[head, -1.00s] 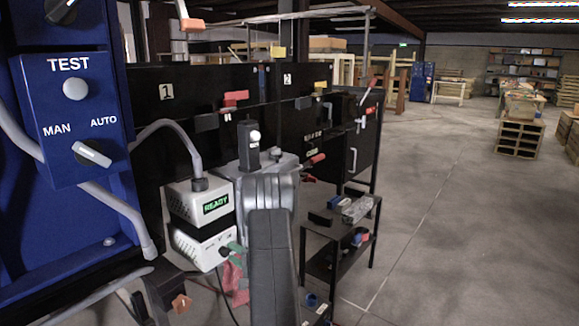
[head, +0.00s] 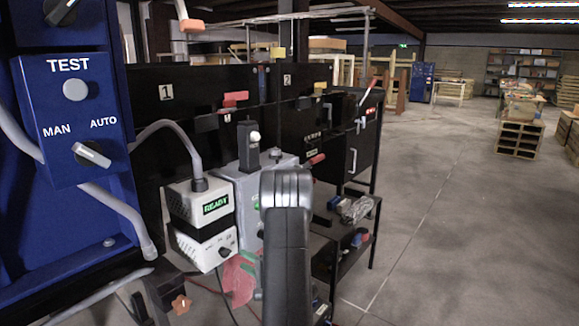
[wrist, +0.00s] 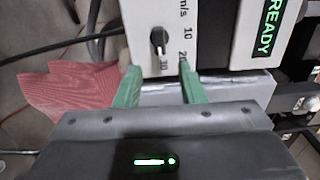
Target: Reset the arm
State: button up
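My gripper (wrist: 158,66) is open in the wrist view, its two green fingers apart with nothing between the tips. Just beyond the tips is a white box (wrist: 200,30) with a dark knob (wrist: 159,42) beside a number scale and a green READY display (wrist: 268,22). In the head view the same white unit (head: 204,246) stands left of my dark arm. Its READY display (head: 216,204) is lit, and its knob (head: 224,252) shows low on the front. The gripper is mostly hidden there by my arm; only a little green shows.
A blue panel (head: 75,60) with TEST, MAN and AUTO controls stands close at left. A grey box (head: 250,180) with a black lever is behind my arm. A black shelf (head: 345,225) holds parts. Open floor (head: 450,200) lies to the right. A red cloth-like piece (wrist: 80,90) hangs low.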

aim_at(231, 251)
jog(key=v, duration=0.7)
jog(key=w+a+n+b, duration=0.1)
jog(key=w+a+n, duration=0.1)
jog(key=a+n, duration=0.1)
jog(key=w+a+n+b, duration=0.2)
jog(key=w+a+n, duration=0.1)
jog(key=a, duration=0.1)
jog(key=w+a+n+b, duration=0.2)
jog(key=w+a+n, duration=0.1)
jog(key=a, duration=0.1)
jog(key=shift+r, duration=0.4)
jog(key=n+b, duration=0.1)
jog(key=n, duration=0.1)
jog(key=n+b, duration=0.2)
jog(key=n, duration=0.1)
jog(key=shift+s+a+r, duration=0.1)
jog(key=shift+s+a, duration=0.1)
jog(key=shift+s+a+r+n+b, duration=0.1)
jog(key=shift+n+b, duration=0.5)
jog(key=shift+n, duration=0.45)
jog(key=shift+s+r+n+b, duration=0.1)
jog(key=shift+n+b, duration=0.45)
jog(key=shift+n, duration=0.5)
